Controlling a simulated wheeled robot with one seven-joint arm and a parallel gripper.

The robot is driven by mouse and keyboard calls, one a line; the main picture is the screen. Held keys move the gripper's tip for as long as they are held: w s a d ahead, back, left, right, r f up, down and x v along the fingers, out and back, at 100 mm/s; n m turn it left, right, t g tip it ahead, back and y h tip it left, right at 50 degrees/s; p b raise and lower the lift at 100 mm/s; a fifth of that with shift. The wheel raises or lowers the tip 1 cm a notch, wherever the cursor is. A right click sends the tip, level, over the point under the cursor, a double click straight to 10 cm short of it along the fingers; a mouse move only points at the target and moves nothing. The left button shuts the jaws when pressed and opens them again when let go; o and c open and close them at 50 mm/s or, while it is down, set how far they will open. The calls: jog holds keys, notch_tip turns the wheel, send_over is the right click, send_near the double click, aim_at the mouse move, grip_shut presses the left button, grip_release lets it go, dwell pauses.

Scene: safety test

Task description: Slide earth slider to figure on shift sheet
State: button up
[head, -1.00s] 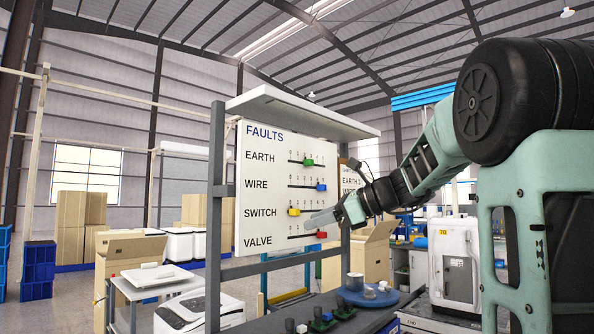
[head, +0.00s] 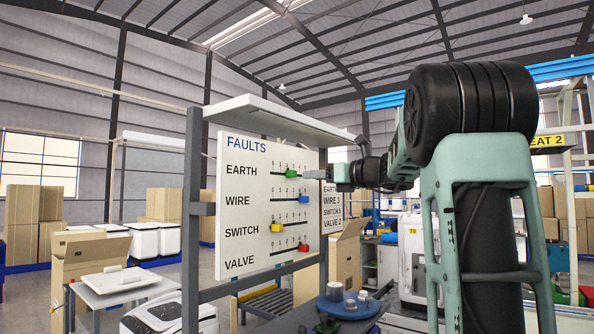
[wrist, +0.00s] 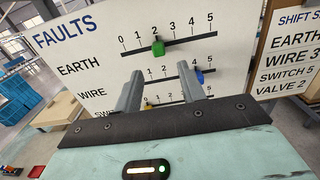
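The white FAULTS board (head: 262,210) has rows EARTH, WIRE, SWITCH and VALVE. The green earth slider (wrist: 158,48) sits at about 2 on its 0 to 5 scale; it also shows in the head view (head: 291,173). The shift sheet (wrist: 290,65) stands to the right of the board. WIRE 3, SWITCH 5 and VALVE 2 read there; the earth figure is cut off at the edge. My gripper (wrist: 160,85) is open and empty, with the green slider seen between and beyond its fingertips. In the head view my gripper (head: 322,173) is just right of the slider; contact is not clear.
The blue wire slider (wrist: 199,76) shows close to my right finger in the wrist view, lower than the earth row. The yellow switch slider (head: 277,228) and red valve slider (head: 304,248) are below. A shelf (head: 285,118) overhangs the board.

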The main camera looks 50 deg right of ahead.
aim_at(291, 174)
jog(key=w+p, duration=0.2)
jog(key=w, duration=0.5)
jog(key=shift+a, duration=0.25)
